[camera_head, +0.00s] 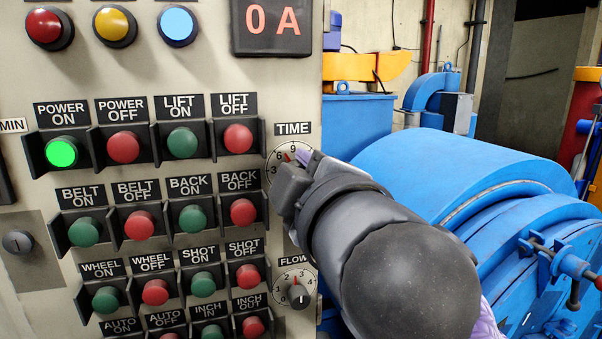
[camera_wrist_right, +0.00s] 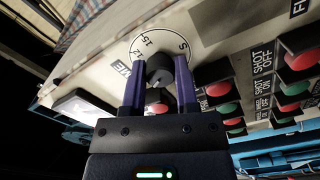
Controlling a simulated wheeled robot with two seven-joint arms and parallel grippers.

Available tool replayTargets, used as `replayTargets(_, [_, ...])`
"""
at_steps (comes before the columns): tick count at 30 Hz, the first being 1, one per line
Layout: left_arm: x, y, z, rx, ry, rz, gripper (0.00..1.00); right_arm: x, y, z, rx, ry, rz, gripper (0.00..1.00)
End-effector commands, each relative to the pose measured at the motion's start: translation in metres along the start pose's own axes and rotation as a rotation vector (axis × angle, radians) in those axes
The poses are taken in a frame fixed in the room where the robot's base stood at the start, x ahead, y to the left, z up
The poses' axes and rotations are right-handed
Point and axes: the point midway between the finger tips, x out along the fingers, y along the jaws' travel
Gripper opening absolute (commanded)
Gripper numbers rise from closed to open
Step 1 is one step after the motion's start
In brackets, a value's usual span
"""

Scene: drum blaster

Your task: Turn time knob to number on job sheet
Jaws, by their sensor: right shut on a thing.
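The time knob (camera_wrist_right: 160,68) is a black round knob on a white numbered dial (camera_wrist_right: 146,43). In the head view my right gripper (camera_head: 292,172) covers the knob and most of its dial; the numbers 3, 6 and 9 show on the dial's upper left part (camera_head: 278,158), with a small red mark between 6 and 9. In the right wrist view my right gripper's two purple fingers (camera_wrist_right: 160,84) are shut on the knob, one on each side. The numbers 12 and 15 show there. No job sheet is recognizable. My left gripper is not in view.
Rows of green and red buttons in black guards fill the panel left of the time knob. The power on button (camera_head: 62,152) glows green. A flow knob (camera_head: 298,294) sits below. A red-digit display (camera_head: 284,24) is above. A blue machine (camera_head: 440,170) stands at right.

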Motion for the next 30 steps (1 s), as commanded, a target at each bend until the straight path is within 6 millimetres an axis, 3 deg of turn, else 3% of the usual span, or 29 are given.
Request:
replayTargets(15, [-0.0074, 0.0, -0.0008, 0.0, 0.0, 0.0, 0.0, 0.0002, -0.0011, 0.0003, 0.39, -0.002, -0.005, 0.0])
replayTargets(30, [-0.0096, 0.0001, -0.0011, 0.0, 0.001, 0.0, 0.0, 0.0003, -0.0022, 0.0005, 0.512, -0.003, -0.006, 0.0])
